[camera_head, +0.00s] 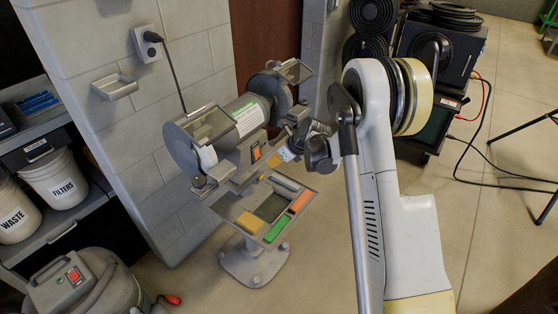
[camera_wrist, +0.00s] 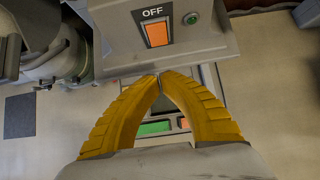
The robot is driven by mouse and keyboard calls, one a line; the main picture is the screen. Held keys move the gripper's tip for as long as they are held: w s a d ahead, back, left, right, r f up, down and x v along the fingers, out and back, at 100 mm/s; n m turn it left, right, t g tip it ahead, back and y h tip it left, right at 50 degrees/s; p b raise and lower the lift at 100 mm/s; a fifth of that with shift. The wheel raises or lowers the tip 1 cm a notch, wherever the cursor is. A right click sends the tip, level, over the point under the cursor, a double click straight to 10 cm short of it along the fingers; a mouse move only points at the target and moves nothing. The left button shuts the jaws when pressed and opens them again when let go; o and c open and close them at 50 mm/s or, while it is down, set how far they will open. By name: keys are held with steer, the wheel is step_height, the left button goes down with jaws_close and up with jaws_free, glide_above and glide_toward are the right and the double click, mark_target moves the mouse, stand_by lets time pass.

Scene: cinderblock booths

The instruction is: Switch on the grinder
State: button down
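The bench grinder (camera_head: 218,127) stands on a pedestal, with a wheel at each end and a grey body with a green and white label. Its orange rocker switch (camera_head: 256,152) is on the front; in the wrist view the orange switch (camera_wrist: 156,33) sits under the word OFF, beside a small round green light or button (camera_wrist: 191,18). My gripper (camera_wrist: 160,77) has its yellow fingertips together and nothing visible between them. The tips point at the switch panel, a little below the switch in the picture. In the head view my gripper (camera_head: 281,156) is close in front of the grinder, partly hidden by my wrist.
A tray (camera_head: 228,207) with yellow, green and orange blocks is under the grinder. A cinderblock wall (camera_head: 120,135) stands behind, with an outlet (camera_head: 147,44) and black cord. A vacuum (camera_head: 85,285) is at lower left, bucket shelves (camera_head: 45,240) at left, a cart (camera_head: 435,60) behind right.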

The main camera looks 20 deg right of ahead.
mark_target(257, 153)
steer(key=w+a+f, duration=0.1)
steer(key=w+a+b, duration=0.1)
steer(key=w, duration=0.1)
steer(key=shift+a+f, duration=0.15)
steer(key=shift+f, duration=0.25)
steer(key=shift+w+a, duration=0.35)
steer(key=shift+w, duration=0.15)
steer(key=shift+w+a+f+b, duration=0.3)
steer(key=shift+w+b, duration=0.15)
steer(key=shift+b, duration=0.1)
steer(key=shift+r, duration=0.2)
